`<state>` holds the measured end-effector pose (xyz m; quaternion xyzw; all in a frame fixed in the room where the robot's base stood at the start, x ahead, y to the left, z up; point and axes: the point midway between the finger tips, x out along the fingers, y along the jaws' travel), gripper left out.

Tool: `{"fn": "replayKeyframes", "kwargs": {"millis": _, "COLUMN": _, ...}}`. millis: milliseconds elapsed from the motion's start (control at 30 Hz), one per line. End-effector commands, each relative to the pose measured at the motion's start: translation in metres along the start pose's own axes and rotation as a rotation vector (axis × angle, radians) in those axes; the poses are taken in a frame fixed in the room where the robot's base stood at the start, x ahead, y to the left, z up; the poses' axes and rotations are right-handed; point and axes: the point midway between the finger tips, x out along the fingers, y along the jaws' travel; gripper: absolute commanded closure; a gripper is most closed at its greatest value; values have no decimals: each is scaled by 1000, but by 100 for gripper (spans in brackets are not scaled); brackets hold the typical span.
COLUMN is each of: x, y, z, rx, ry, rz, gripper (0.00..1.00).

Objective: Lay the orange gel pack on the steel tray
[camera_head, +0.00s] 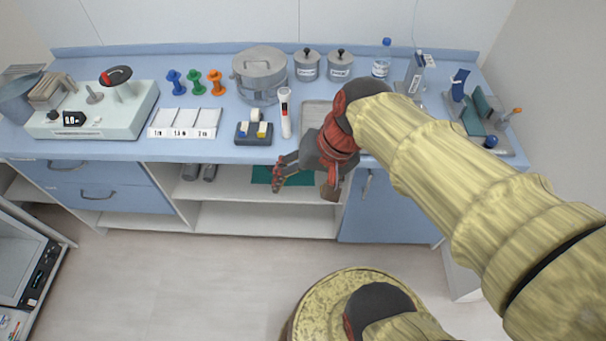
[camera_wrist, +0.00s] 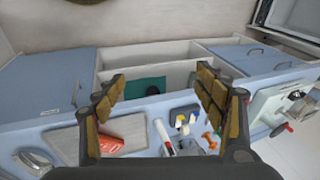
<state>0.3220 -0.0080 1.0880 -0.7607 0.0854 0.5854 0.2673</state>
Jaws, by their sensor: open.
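The steel tray (camera_head: 316,108) lies on the blue counter, largely hidden behind my arm in the head view; its grey surface also shows at lower left in the wrist view (camera_wrist: 64,142). An orange-red flat pack with pale marks, the orange gel pack (camera_wrist: 127,128), appears to lie on the tray, partly covered by my left finger. It is hidden in the head view. My gripper (camera_head: 305,188) is open and empty, in front of the counter's front edge before the open shelves. Its spread fingers show in the wrist view (camera_wrist: 160,85).
A white marker-like device (camera_head: 286,112) and a dark block holder (camera_head: 253,134) stand left of the tray. A pot (camera_head: 260,75), two lidded canisters and a bottle (camera_head: 382,58) stand behind. A teal item (camera_head: 284,176) lies on the shelf below. A rack (camera_head: 482,120) is at right.

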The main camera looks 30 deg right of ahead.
Motion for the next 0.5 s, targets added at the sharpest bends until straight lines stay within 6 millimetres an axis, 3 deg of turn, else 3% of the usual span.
{"fn": "replayKeyframes", "kwargs": {"millis": 100, "x": -21, "y": -7, "z": 14, "rx": -267, "ry": 99, "rz": 59, "gripper": 29}}
{"fn": "replayKeyframes", "kwargs": {"millis": 200, "x": -34, "y": -8, "z": 18, "rx": -421, "ry": 164, "rz": 96, "gripper": 29}}
{"fn": "replayKeyframes", "kwargs": {"millis": 500, "x": -47, "y": -9, "z": 20, "rx": -561, "ry": 228, "rz": 133, "gripper": 29}}
